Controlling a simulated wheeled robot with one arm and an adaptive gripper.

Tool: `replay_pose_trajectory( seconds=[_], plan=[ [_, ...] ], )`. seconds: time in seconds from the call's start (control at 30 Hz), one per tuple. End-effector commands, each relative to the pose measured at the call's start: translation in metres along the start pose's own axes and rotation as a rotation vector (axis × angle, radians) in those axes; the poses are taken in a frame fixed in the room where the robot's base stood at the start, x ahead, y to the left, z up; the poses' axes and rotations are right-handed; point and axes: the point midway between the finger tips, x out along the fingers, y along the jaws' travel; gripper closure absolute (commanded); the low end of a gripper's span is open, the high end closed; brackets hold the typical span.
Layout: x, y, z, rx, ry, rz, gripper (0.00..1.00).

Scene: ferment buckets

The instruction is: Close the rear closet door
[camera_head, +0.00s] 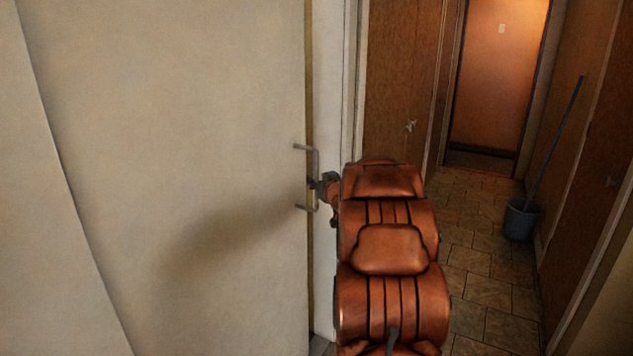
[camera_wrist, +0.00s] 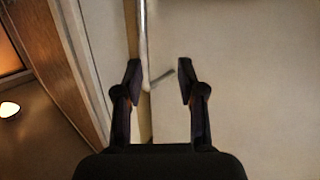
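A pale cream door (camera_head: 180,150) fills the left of the head view; I take it to be the closet door. Its brownish edge strip (camera_head: 309,80) shows beside a white frame (camera_head: 328,90). I cannot tell how far it stands from the frame. A grey bar handle (camera_head: 317,160) sits at the door's right edge. My gripper (camera_head: 324,186) is at the handle, partly hidden by my arm. In the wrist view my gripper (camera_wrist: 160,82) is open, and the handle (camera_wrist: 144,45) ends between its fingers, closer to the left one. No grip on the handle shows.
A tiled corridor (camera_head: 480,270) runs back on the right to a lit orange-brown door (camera_head: 500,70). A brown wooden door (camera_head: 400,80) stands beyond the white frame. A grey bucket (camera_head: 521,220) with a long stick stands by the right wall.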

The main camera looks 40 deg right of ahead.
Motion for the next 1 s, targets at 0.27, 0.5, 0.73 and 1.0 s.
replay_pose_trajectory(
  seconds=[0.27, 0.5, 0.73, 1.0],
  plan=[
    [0.009, 0.03, 0.013, 0.028, 0.132, -0.085, 0.61],
    [0.014, 0.031, 0.01, 0.031, 0.144, -0.096, 0.61],
    [0.035, 0.028, 0.006, 0.029, 0.146, -0.097, 0.61],
    [0.067, 0.025, 0.002, 0.028, 0.144, -0.096, 0.61]
  ],
)
